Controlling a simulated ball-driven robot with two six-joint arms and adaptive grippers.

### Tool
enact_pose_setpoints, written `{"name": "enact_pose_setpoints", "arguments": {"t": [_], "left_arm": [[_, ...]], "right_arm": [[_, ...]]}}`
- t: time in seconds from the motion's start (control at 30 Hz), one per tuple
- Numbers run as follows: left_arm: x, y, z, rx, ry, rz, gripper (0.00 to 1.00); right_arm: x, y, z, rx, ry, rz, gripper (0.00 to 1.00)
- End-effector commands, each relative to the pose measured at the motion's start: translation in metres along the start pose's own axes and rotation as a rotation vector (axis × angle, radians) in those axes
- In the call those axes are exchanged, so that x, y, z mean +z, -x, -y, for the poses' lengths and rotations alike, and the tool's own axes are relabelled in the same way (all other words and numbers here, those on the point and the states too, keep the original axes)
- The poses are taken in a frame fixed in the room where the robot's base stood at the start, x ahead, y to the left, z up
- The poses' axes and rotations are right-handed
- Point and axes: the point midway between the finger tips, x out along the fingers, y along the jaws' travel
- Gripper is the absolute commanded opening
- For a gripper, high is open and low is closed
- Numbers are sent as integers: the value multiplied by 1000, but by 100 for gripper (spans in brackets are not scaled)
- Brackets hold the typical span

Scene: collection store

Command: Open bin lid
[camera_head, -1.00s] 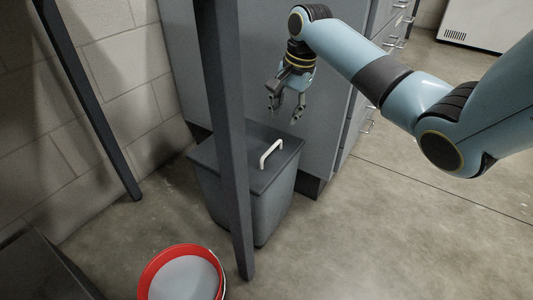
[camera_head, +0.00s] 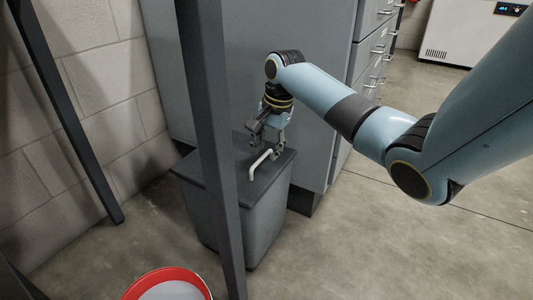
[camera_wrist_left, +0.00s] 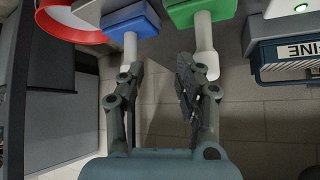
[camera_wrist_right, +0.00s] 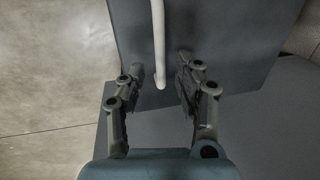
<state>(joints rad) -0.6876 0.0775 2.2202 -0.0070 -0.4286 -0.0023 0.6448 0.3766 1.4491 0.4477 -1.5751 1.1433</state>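The grey bin (camera_head: 262,220) stands on the floor against the grey cabinet, partly hidden by a dark post. Its flat lid (camera_head: 265,178) is closed and carries a pale bar handle (camera_head: 262,162); the lid (camera_wrist_right: 205,30) and handle (camera_wrist_right: 159,40) also show in the right wrist view. My right gripper (camera_head: 266,146) is right at the handle, above the lid. In the right wrist view the right gripper (camera_wrist_right: 155,65) is open, with the handle's end between its fingers, not clamped. My left gripper (camera_wrist_left: 160,70) is open and empty, seen only in the left wrist view.
The dark post (camera_head: 208,130) rises in front of the bin's left side. A red-rimmed bucket (camera_head: 170,285) stands on the floor in front. The cabinet (camera_head: 300,150) is close behind the bin. Floor at right is clear.

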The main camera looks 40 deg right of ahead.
Motion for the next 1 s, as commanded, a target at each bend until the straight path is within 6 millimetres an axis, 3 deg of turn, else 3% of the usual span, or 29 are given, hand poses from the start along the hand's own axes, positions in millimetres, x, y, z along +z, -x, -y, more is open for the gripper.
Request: {"name": "enact_pose_setpoints", "arguments": {"t": [0.43, 0.7, 1.0], "left_arm": [[3, -2, -1, -1, -2, -43, 34], [3, -2, -1, -1, -2, -42, 34], [3, -2, -1, -1, -2, -41, 34]], "right_arm": [[0, -5, 1, -1, 1, 0, 33], [0, -5, 0, -1, 1, 0, 0], [0, -5, 0, -1, 1, 0, 0]]}}
